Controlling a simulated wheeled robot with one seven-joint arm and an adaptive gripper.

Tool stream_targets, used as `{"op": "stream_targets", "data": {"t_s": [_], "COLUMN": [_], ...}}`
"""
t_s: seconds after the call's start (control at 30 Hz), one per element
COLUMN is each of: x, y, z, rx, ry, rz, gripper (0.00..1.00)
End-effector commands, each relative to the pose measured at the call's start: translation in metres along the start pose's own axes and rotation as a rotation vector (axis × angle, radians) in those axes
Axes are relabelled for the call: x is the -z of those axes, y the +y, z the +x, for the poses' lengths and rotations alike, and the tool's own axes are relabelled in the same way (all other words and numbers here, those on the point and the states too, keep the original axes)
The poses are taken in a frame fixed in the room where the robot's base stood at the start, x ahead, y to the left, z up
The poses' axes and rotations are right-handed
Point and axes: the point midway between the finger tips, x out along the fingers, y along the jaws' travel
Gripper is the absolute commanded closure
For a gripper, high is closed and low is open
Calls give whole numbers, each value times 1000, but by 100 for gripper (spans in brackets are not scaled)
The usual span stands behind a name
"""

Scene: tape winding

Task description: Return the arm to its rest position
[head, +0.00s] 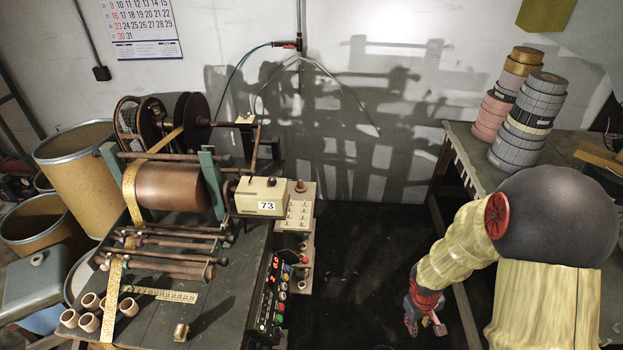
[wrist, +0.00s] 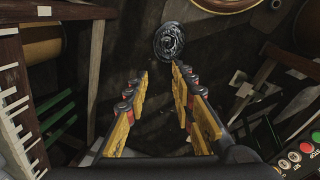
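My arm, in a pale yellow sleeve, comes in from the right in the head view and hangs down toward the dark floor. My gripper (head: 424,316) hangs low between the winding machine and the right-hand table, apart from both. In the wrist view my gripper (wrist: 160,92) shows two yellow fingers set well apart, with nothing between them. The gripper is open and empty. The copper-coloured drum of the winding machine (head: 172,187) stands on the left bench, with yellow tape running over it.
The control panel (head: 268,298) lines the right edge of the left bench (head: 222,306). The right table (head: 462,139) carries stacked tape rolls (head: 523,128). Several small cores (head: 88,322) lie on the bench. Dark open floor (head: 358,235) lies between bench and table.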

Motion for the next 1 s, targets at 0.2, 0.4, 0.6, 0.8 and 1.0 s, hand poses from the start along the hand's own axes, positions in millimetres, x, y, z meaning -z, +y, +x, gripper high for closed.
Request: {"op": "stream_targets", "data": {"t_s": [0.2, 0.4, 0.6, 0.8, 1.0], "x": [-35, -63, -80, -82, -84], "y": [-5, -36, -67, -76, -76], "z": [-114, -201, -275, -338, -374], "rx": [-5, 57, 123, 125, 110], "ry": [-49, -11, 127, 344, 465], "rz": [169, 277, 340, 343, 327], "gripper": [75, 75, 75, 75, 75]}}
